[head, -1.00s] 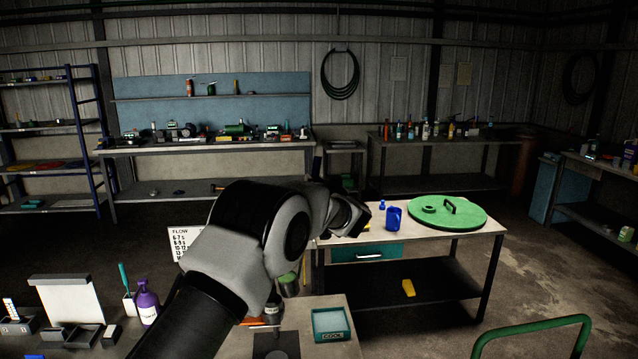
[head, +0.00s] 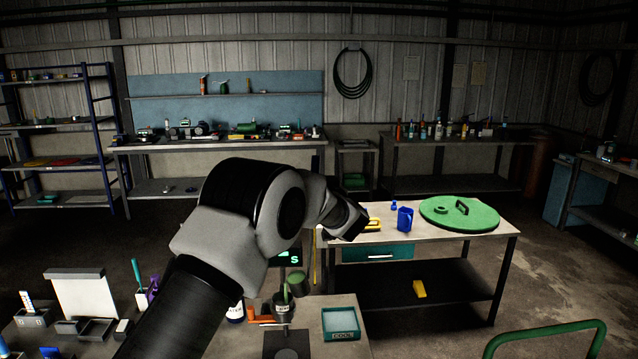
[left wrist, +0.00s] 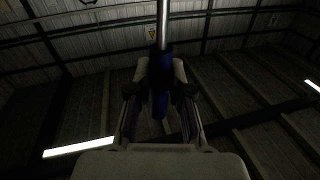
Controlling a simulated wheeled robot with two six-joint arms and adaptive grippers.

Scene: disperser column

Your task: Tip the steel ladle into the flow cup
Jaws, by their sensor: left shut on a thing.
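My left gripper (left wrist: 160,88) is shut on the blue handle (left wrist: 159,104) of the steel ladle, whose steel shaft (left wrist: 162,24) runs on from it in the left wrist view. In the head view my left arm hides most of the handle. The ladle's bowl (head: 301,284) is tilted to the left, above and just right of the dark flow cup (head: 283,309). Green liquid (head: 286,291) shows between the bowl's lip and the cup. How full the cup is cannot be told. My right gripper is not in view.
A teal-rimmed COOL tray (head: 341,337) lies right of the cup on the near bench. A bottle (head: 235,313) stands left of it, partly behind my arm. A display (head: 291,256) with green characters is behind. The table beyond holds a blue jug (head: 405,219) and green disc (head: 470,216).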

